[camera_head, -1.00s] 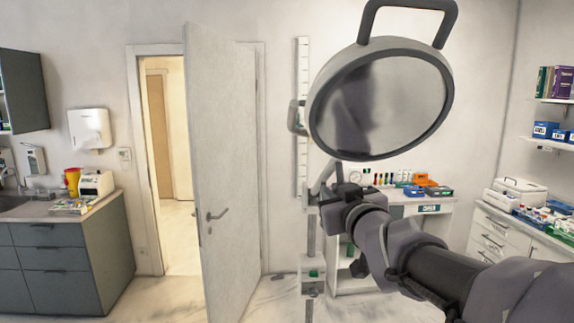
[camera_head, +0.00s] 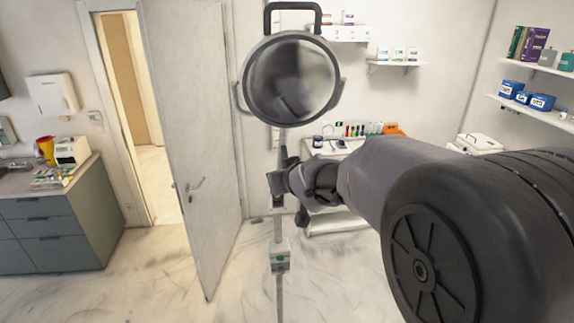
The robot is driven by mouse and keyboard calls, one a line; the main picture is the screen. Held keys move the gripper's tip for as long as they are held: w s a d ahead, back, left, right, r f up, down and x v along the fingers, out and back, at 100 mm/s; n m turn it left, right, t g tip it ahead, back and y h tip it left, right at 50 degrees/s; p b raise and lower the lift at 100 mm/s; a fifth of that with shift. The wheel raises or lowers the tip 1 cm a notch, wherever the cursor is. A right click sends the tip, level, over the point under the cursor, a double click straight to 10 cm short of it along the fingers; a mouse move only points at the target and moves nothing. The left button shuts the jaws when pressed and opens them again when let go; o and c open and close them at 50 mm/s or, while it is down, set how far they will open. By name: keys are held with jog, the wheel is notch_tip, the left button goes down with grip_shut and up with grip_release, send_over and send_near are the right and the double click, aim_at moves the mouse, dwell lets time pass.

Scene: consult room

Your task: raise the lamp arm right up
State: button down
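The lamp has a round grey head (camera_head: 291,83) with a dark glassy face turned towards me and a black loop handle (camera_head: 292,6) on top. It stands upright in the middle of the view, on a thin pole (camera_head: 279,230) with a small green-marked box (camera_head: 280,262) low down. My gripper (camera_head: 280,183) is at the lamp's pole, just below the head. It overlaps the pole in the picture; I cannot tell whether it touches or grips. Its fingers are small and dark, and their opening is not clear. The lamp arm behind the gripper is partly hidden.
A door (camera_head: 190,140) stands open to the left of the lamp. A grey cabinet with a worktop (camera_head: 55,225) is at the far left. Behind my arm are a white desk (camera_head: 325,150) and wall shelves (camera_head: 540,68). The floor left of the lamp is clear.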

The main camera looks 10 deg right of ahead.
jog(key=shift+w+r, duration=0.1)
jog(key=shift+r, duration=0.2)
jog(key=c, duration=1.6)
grip_release()
jog(key=shift+o, duration=0.7)
jog(key=shift+w+f, duration=0.1)
jog(key=shift+f, duration=0.05)
